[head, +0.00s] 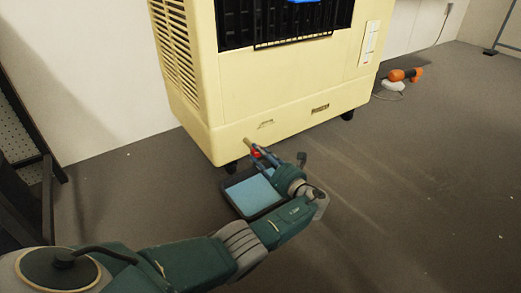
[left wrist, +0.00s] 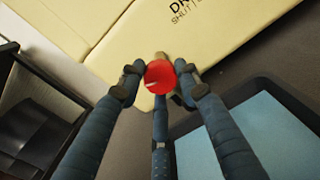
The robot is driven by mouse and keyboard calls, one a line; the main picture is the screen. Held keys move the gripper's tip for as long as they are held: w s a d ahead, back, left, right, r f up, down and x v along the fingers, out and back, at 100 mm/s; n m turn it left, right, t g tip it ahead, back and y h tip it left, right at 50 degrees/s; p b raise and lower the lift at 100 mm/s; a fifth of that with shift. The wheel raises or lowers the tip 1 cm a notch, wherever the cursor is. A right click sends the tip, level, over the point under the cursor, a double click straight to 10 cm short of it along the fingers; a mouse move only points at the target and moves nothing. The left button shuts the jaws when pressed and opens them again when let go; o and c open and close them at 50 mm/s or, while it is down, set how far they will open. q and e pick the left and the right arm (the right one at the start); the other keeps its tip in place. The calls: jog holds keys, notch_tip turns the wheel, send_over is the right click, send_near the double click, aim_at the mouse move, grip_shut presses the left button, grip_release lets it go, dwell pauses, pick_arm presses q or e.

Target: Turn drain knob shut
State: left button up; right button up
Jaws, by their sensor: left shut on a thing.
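The red drain knob (left wrist: 160,77) sits at the end of a short brass-coloured spout (head: 247,143) low on the front of the cream cooler (head: 285,90). My left gripper (head: 260,153) reaches it from the front and is shut on the knob. In the left wrist view its fingers (left wrist: 160,88) are around the knob, with a third finger below. Dark lettering beginning "DR" and "SHUT" (left wrist: 190,12) is on the panel above; the rest is cut off. My right gripper is not in view.
A dark tray with a blue inside (head: 240,187) lies on the floor under the spout, below my left gripper. An orange tool (head: 405,75) lies on the floor at the right. A dark rack (head: 25,150) stands at the left. The floor at the right is largely clear.

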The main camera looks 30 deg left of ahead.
pick_arm(q)
jog(key=shift+w+d+m+p, duration=0.1)
jog(key=shift+m+p, duration=0.25)
jog(key=shift+m, duration=3)
jog(key=shift+w+m+p, duration=0.1)
jog(key=shift+m+p, duration=0.25)
jog(key=shift+m, duration=3.3)
jog(key=o, duration=1.2)
jog(key=shift+s, duration=0.1)
